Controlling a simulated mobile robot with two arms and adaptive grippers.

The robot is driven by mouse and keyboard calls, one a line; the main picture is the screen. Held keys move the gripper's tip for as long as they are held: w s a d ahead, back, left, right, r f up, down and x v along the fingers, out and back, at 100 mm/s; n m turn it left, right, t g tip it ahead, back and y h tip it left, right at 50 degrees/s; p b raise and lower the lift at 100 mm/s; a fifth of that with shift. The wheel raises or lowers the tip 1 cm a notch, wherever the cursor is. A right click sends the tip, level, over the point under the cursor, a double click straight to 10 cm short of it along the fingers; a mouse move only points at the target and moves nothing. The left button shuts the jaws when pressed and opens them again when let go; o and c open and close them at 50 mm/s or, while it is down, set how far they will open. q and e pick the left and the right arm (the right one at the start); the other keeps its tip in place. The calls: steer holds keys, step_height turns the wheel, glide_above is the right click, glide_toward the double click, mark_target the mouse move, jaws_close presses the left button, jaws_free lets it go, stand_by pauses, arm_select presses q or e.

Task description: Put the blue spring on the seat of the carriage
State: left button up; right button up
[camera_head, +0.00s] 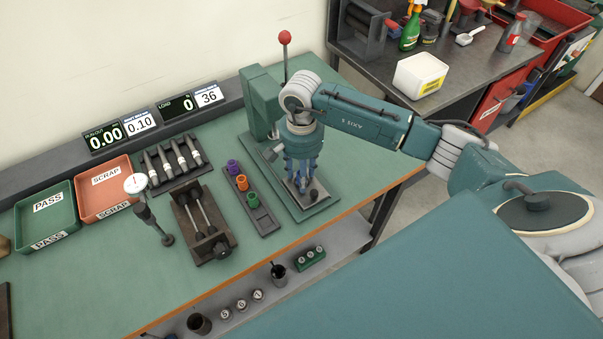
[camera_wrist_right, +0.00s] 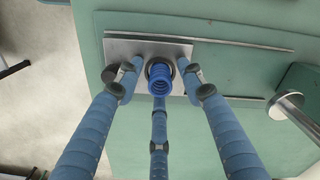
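The blue spring (camera_wrist_right: 160,80) stands roughly upright between my right gripper's three fingers in the right wrist view. A dark round seat (camera_wrist_right: 153,63) shows around or behind its far end, on the carriage's pale metal plate (camera_wrist_right: 120,48). The fingers surround the spring, with small gaps visible at both sides, so the right gripper (camera_wrist_right: 160,72) looks open. Whether the spring's lower end rests fully on the seat is hidden. In the head view, the right gripper (camera_head: 304,172) points down over the carriage (camera_head: 299,195) at the press, and its fingers hide the spring. My left gripper is not in view.
The green press (camera_head: 260,100) with its red-knobbed lever stands behind the gripper. A dark rack (camera_head: 265,226) holds purple, orange and green springs. A fixture (camera_head: 205,228), green PASS tray (camera_head: 45,218) and red SCRAP tray (camera_head: 103,187) are farther left. The bench front is clear.

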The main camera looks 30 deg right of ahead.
steer(key=shift+r, duration=0.1)
steer(key=shift+r+p, duration=0.2)
steer(key=shift+p, duration=0.2)
step_height(320, 180, up, 12)
steer(key=b, duration=0.4)
steer(key=shift+b, duration=0.4)
steer(key=shift+f, duration=0.15)
